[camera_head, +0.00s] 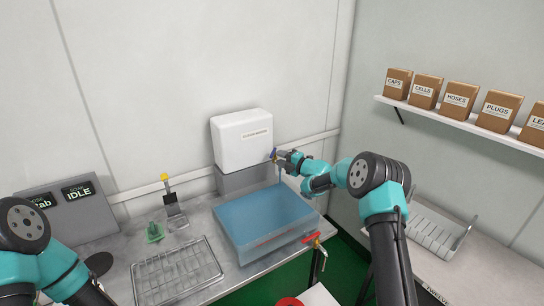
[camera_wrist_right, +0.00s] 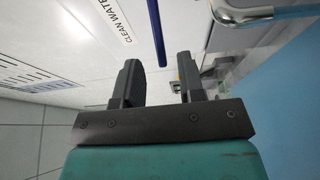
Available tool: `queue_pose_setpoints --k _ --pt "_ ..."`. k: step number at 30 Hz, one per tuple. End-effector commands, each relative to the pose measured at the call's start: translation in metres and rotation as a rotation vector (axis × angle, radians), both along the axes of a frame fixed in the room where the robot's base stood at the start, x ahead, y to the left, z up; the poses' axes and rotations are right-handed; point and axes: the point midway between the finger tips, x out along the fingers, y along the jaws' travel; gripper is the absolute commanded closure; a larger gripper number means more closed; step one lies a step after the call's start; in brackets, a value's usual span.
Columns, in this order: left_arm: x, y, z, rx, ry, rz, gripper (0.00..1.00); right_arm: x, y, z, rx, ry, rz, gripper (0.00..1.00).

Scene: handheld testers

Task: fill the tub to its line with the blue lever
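The clear blue tub (camera_head: 233,238) stands on the metal counter, with blue water inside and a faint reddish mark low on its front wall. The white clean-water tank (camera_head: 240,142) stands behind it. The blue lever (camera_head: 273,155) is at the tank's right side; in the right wrist view the lever (camera_wrist_right: 156,30) is a thin blue bar ending near the gap between my fingertips. My right gripper (camera_wrist_right: 160,68) is open around that end; contact cannot be told. A thin vertical streak, perhaps water, shows below the gripper above the tub. My left arm is at lower left, its gripper out of frame.
A red-handled tap (camera_head: 312,239) is at the tub's front right corner. A wire rack (camera_head: 178,272), a green item (camera_head: 154,232) and a yellow-topped tester (camera_head: 170,200) are left of the tub. A shelf with labelled boxes (camera_head: 460,97) is at right.

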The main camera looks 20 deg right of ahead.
Motion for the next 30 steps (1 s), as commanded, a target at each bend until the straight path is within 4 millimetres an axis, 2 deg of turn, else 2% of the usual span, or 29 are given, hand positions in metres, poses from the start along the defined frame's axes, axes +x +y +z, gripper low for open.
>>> queue_pose_setpoints --k 3,9,21,30 --pt "0.0 0.0 0.0 0.0 0.0 0.0 0.57 0.017 0.014 -0.001 -0.001 -0.002 0.002 0.64" --pt "0.0 0.0 0.0 0.0 0.0 0.0 0.57 0.034 0.027 -0.001 -0.001 -0.001 0.001 0.64" --pt "0.0 0.0 0.0 0.0 0.0 0.0 0.57 0.039 0.031 0.0 0.0 0.0 0.0 0.64" --pt "0.0 0.0 0.0 0.0 0.0 0.0 0.57 0.039 0.03 0.0 0.0 0.0 0.0 0.92"
